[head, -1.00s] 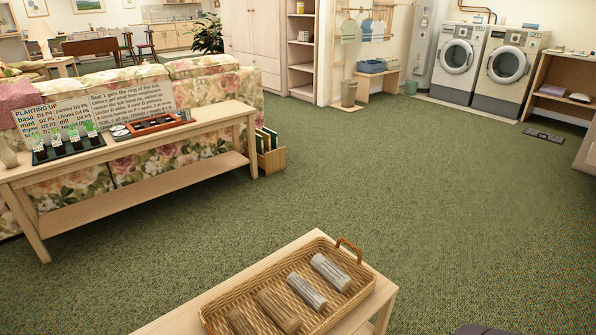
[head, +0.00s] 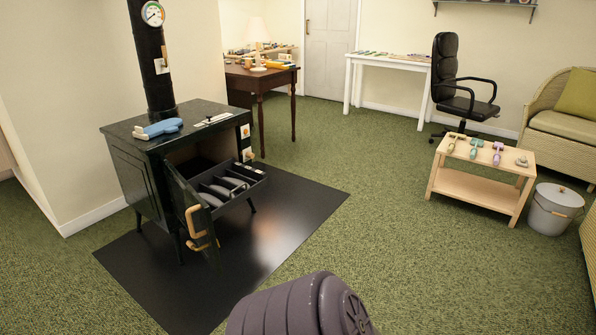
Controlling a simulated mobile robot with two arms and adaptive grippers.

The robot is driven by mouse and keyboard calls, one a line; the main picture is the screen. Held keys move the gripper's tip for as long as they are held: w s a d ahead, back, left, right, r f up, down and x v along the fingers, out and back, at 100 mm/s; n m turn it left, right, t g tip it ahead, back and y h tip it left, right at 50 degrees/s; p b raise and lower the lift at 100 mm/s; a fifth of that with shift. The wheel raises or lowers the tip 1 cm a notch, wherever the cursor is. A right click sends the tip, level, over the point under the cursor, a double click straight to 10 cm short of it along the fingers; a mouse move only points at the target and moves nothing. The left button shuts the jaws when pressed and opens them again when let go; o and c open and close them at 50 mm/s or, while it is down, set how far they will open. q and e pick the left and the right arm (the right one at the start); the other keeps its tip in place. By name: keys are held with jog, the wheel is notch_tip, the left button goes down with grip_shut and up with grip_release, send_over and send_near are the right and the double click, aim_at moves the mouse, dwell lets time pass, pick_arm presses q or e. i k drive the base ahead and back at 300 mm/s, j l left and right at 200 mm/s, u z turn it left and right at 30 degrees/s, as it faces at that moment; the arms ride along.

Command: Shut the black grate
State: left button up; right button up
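A black stove (head: 128,165) stands at the left of the head view on a dark floor plate. Its front door (head: 186,205) hangs open, with a tan wooden handle (head: 194,222) on it. A black slotted grate (head: 232,187) sticks out of the stove's front opening, beyond the open door. The grate has a curved handle (head: 236,183) and greyish pieces in its slots. The stove's inside is dark. Neither gripper shows; only a grey ribbed part of my own arm is at the bottom middle.
A blue mitt (head: 158,128) lies on the stove top. The dark floor plate (head: 285,215) in front is bare. A low wooden table (head: 470,192) with several small tools and a grey bucket (head: 553,209) stand at the right. Green carpet between is clear.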

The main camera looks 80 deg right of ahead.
aim_at(225, 185)
jog(key=z, duration=2.25)
